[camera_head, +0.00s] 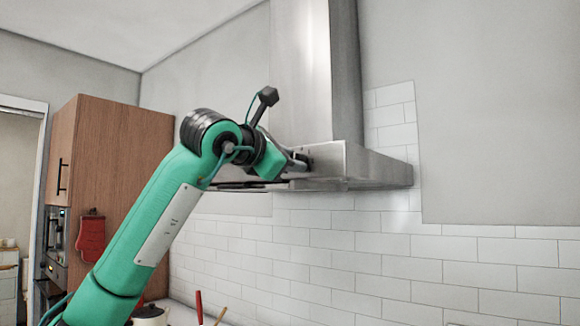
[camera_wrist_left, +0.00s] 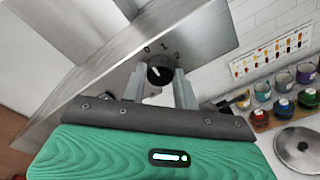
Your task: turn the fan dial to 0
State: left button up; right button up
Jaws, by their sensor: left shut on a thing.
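The fan dial (camera_wrist_left: 159,75) is a round black knob with a white mark, on the front panel of the steel range hood (camera_wrist_left: 200,38). Small numbers are printed above it; a 1 shows near the middle. I cannot read the dial's setting for certain. My left gripper (camera_wrist_left: 160,88) has one finger on each side of the dial and is shut on it. In the head view, my left gripper (camera_head: 300,161) is at the front of the hood (camera_head: 355,166), and the dial is hidden there. My right gripper is in neither view.
A white tile wall (camera_head: 350,245) runs behind and below the hood. A tall wooden cabinet (camera_head: 125,150) stands at the left, with a red oven mitt (camera_head: 91,238). In the wrist view, several jars (camera_wrist_left: 283,106) and a pot lid (camera_wrist_left: 300,150) are below right.

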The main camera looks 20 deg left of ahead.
pick_arm(q)
jog(key=shift+f+n, duration=0.15)
jog(key=shift+n, duration=0.35)
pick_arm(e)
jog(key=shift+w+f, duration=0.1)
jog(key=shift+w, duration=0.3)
pick_arm(q)
jog(key=o, duration=1)
jog(key=shift+c, duration=0.2)
jog(key=b+v, duration=0.4)
jog(key=v, duration=0.9)
jog(key=shift+s+a, duration=0.2)
jog(key=shift+s, duration=0.15)
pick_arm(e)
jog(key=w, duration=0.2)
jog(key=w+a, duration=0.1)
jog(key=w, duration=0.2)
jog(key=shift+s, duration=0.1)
